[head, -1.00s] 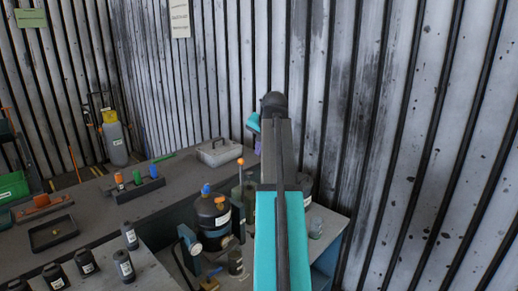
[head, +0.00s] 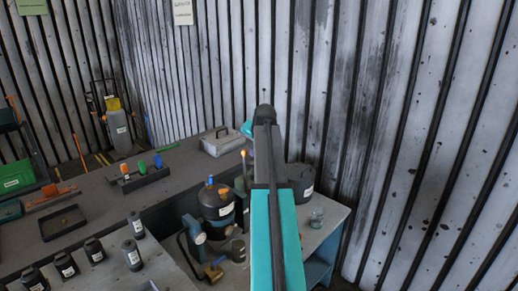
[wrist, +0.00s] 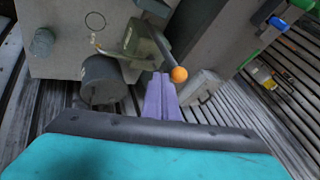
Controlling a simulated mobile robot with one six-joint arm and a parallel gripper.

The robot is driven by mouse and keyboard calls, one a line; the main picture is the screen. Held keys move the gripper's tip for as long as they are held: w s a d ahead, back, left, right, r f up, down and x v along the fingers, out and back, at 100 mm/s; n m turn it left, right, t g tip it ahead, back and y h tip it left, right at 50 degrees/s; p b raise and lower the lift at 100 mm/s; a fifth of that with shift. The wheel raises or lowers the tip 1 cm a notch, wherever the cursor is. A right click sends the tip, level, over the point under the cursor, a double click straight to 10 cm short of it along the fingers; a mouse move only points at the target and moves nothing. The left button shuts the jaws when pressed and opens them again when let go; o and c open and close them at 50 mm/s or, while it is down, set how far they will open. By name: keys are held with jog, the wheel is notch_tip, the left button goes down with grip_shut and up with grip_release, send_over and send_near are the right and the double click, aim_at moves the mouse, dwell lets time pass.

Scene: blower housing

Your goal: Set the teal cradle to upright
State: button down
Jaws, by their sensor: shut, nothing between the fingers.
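A green-grey body (wrist: 140,42) with a dark lever ending in an orange ball (wrist: 179,74) stands on the bench in the wrist view. This may be the teal cradle; its tilt is hard to judge. In the head view the orange ball (head: 243,153) shows just left of my arm, which hides most of what is below it. A dark teal frame (head: 194,243) with a gauge stands by a black canister (head: 216,203). My gripper (wrist: 162,78) has purple fingers, shut and empty, beside the orange ball in the picture; contact cannot be told. My arm hides it in the head view.
A grey toolbox (head: 221,141) and a rack of coloured pegs (head: 142,177) are on the back bench. Several black bottles stand at the front left. A corrugated wall closes the back.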

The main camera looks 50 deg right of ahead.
jog(key=shift+w+a+f, duration=0.1)
jog(key=shift+w, duration=0.6)
jog(key=shift+w+r, duration=0.15)
jog(key=shift+w, duration=0.45)
jog(key=shift+w+r, duration=0.15)
jog(key=shift+w, duration=0.45)
jog(key=shift+s, duration=0.1)
